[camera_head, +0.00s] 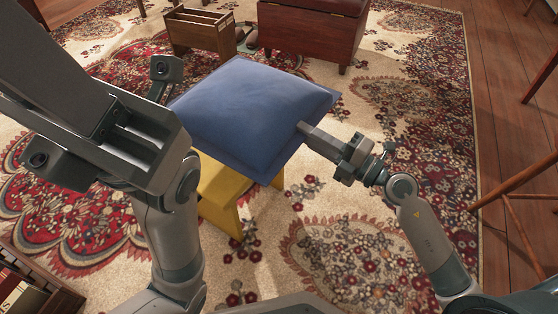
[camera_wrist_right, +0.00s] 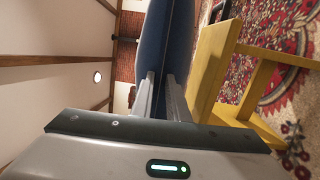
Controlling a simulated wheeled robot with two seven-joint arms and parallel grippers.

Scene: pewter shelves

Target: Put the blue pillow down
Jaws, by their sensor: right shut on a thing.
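The blue pillow (camera_head: 245,105) lies roughly flat in the head view, above a yellow stool (camera_head: 222,195) and hiding most of its top. My right gripper (camera_head: 305,130) is shut on the pillow's right edge. In the right wrist view, the two fingers (camera_wrist_right: 163,95) pinch the edge of the pillow (camera_wrist_right: 152,45). The yellow stool (camera_wrist_right: 215,65) stands beside it there, with a narrow gap showing between them. My left arm's hand (camera_head: 130,140) is raised at the left, close to the camera. Its finger opening cannot be made out.
A wooden divided box (camera_head: 200,35) and a reddish-brown chest (camera_head: 310,30) stand behind the pillow. Wooden chair legs (camera_head: 515,215) are at the right. A crate of books (camera_head: 30,290) is at the lower left.

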